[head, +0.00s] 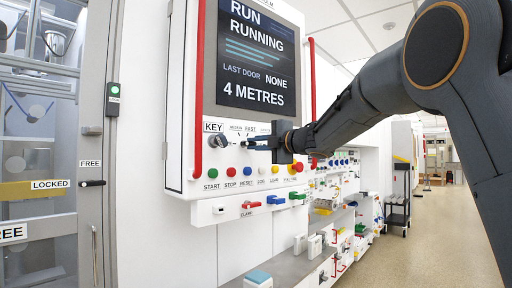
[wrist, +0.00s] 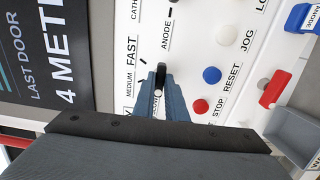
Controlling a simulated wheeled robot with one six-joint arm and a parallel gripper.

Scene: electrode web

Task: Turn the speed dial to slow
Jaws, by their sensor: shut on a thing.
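The speed dial (wrist: 161,72) is a dark knob on the white panel, with MEDIUM (wrist: 130,85) and FAST (wrist: 130,50) printed beside it. A label partly hidden between my fingers seems to read SLOW. My gripper (wrist: 161,80) is shut on the dial, with blue-grey fingers on either side of it. Which mark the dial points to I cannot tell. In the head view my gripper (head: 256,143) reaches the panel from the right, just under the screen, and mostly hides the dial.
The screen (head: 255,55) reads RUNNING and 4 METRES. A KEY switch (head: 217,141) sits left of the dial. Close below are a red STOP button (wrist: 200,106), a blue RESET button (wrist: 212,75) and a white JOG button (wrist: 226,35). A red rail (head: 199,90) runs down the panel's left side.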

